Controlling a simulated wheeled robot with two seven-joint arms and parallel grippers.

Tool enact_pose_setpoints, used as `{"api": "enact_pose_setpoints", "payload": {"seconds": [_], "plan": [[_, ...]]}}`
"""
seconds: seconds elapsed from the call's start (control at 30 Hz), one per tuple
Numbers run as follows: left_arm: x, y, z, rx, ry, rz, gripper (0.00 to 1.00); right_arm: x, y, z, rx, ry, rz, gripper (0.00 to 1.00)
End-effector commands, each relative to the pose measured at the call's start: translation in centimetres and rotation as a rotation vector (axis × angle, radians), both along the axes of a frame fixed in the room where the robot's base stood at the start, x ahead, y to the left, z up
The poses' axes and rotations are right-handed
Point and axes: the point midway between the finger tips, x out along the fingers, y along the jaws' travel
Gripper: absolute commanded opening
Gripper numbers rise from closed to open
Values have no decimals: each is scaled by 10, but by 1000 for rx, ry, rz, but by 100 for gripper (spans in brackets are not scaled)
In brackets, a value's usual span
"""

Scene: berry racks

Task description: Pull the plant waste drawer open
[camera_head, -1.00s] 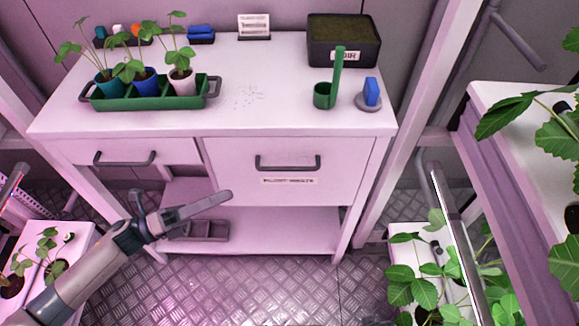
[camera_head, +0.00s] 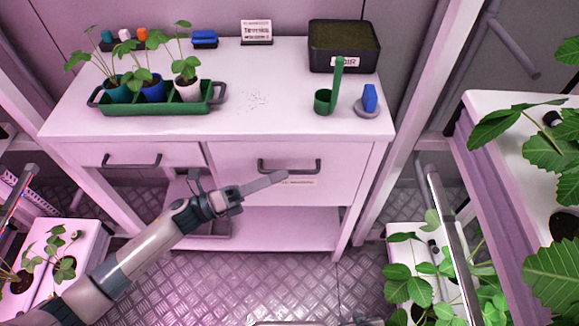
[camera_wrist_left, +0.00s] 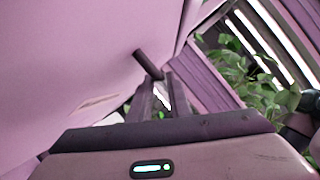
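The plant waste drawer (camera_head: 335,180) is the wide pale front at the right under the bench top, and it looks closed. Its dark bar handle (camera_head: 289,166) runs across the front above a label (camera_head: 298,182). My left gripper (camera_head: 240,173) is open and empty in front of the bench. One finger reaches right, just below the handle and partly over the label. In the left wrist view the handle (camera_wrist_left: 148,64) shows as a dark bar just beyond the fingertips. I cannot tell whether they touch. My right gripper is not in view.
A smaller drawer (camera_head: 130,182) with its own handle is at the left. The bench top (camera_head: 265,120) carries a green planter (camera_head: 150,107), a soil box (camera_head: 345,62) and a green scoop (camera_head: 325,100). Plant racks stand at both sides; the right one (camera_head: 480,190) is close to the bench.

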Motion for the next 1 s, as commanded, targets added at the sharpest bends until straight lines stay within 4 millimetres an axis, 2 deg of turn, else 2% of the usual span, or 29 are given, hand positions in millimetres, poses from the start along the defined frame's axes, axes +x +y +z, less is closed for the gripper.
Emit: {"api": "enact_pose_setpoints", "payload": {"seconds": [0.1,0.3,0.67,0.73,0.77,1.0], "plan": [[6,-16,6,-1,-2,-2,17,4,4,5,9,-29,3,31],[11,-31,7,1,0,-1,17,8,8,7,16,-57,7,31],[12,-34,7,1,0,-1,17,9,9,7,18,-64,7,31],[12,-34,7,1,0,-1,3,9,9,7,18,-64,7,31],[12,-34,7,1,0,0,0,9,9,7,18,-64,7,31],[11,-34,7,1,0,0,0,9,9,7,19,-65,7,31]]}}
